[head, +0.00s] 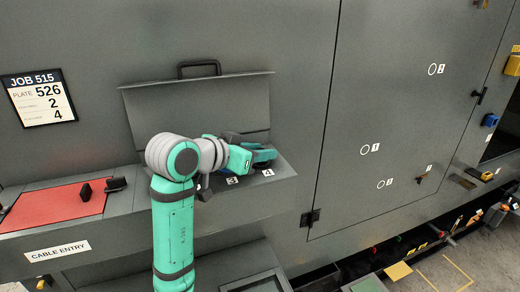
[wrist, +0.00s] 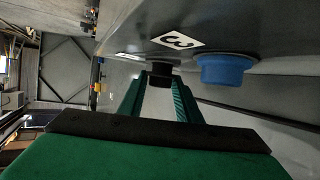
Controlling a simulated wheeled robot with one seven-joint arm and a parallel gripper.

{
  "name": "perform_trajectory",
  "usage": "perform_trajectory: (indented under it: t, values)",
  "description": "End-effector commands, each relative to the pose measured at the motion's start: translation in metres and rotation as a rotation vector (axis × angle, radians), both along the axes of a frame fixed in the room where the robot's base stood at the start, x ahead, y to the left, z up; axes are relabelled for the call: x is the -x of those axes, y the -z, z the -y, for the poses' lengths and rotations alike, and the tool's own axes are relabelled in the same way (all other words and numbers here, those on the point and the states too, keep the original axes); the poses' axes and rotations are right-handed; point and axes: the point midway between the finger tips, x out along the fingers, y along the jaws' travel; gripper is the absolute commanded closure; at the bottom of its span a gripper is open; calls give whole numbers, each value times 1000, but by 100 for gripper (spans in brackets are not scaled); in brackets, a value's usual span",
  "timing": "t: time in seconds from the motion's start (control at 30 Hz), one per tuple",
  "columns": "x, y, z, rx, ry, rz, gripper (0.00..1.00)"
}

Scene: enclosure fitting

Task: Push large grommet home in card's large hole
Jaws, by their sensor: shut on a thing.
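My gripper (wrist: 158,84) is shut on a small black round piece, the grommet (wrist: 160,70), at its fingertips in the wrist view. The grommet is close to the dark grey panel face marked 3 (wrist: 177,41); I cannot tell whether it touches or sits in a hole. In the head view my gripper (head: 240,158) is low over the ledge in front of the raised flap, by labels 3 and 4 (head: 267,172); its fingertips and the hole are hidden. The job card (head: 41,98) reads JOB 515, plate 526, then 2 and 4; its small print is unreadable.
A blue round piece (wrist: 222,69) is on the panel close to my fingers. The raised flap (head: 198,108) stands behind my arm; a large cabinet door (head: 400,110) is to the right.

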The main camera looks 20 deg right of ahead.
Motion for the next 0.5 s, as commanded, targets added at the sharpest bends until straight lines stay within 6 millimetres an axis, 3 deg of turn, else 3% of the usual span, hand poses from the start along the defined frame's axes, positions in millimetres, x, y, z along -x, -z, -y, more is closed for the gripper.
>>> perform_trajectory:
  t: [0.5]
  values:
    - [0, 11, 0, 0, 0, 1, 93]
